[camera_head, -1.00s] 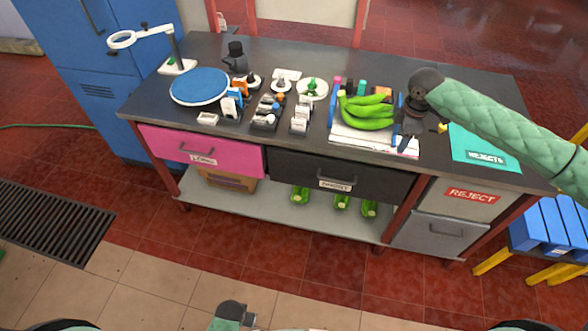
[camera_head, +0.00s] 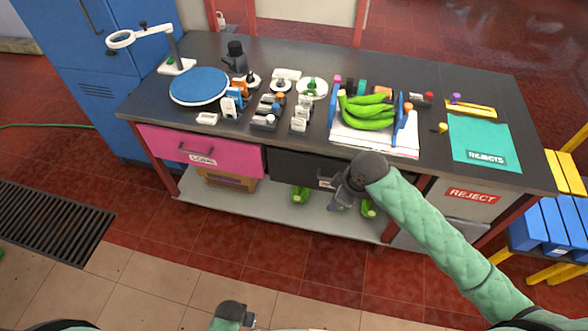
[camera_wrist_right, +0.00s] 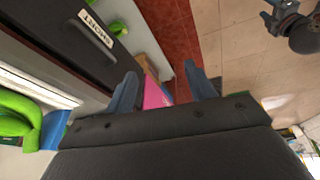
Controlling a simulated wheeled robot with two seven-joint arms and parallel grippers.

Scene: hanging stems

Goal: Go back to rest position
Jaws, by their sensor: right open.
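My right gripper (camera_head: 343,192) is in front of the bench's black drawer in the head view, below the bench top. Its two fingers (camera_wrist_right: 162,90) stand apart with nothing between them in the right wrist view. My left gripper (camera_head: 248,320) is low at the bottom middle of the head view, in front of the bench and over the floor. It also shows at the top right of the wrist view (camera_wrist_right: 270,18). Its fingers are too small to read as open or shut.
The bench top (camera_head: 440,65) holds a green banana bunch (camera_head: 367,112) in a blue-sided holder, a teal REJECTS mat (camera_head: 480,140), a blue disc (camera_head: 199,86) and several small instruments. A pink drawer (camera_head: 200,152) is at left.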

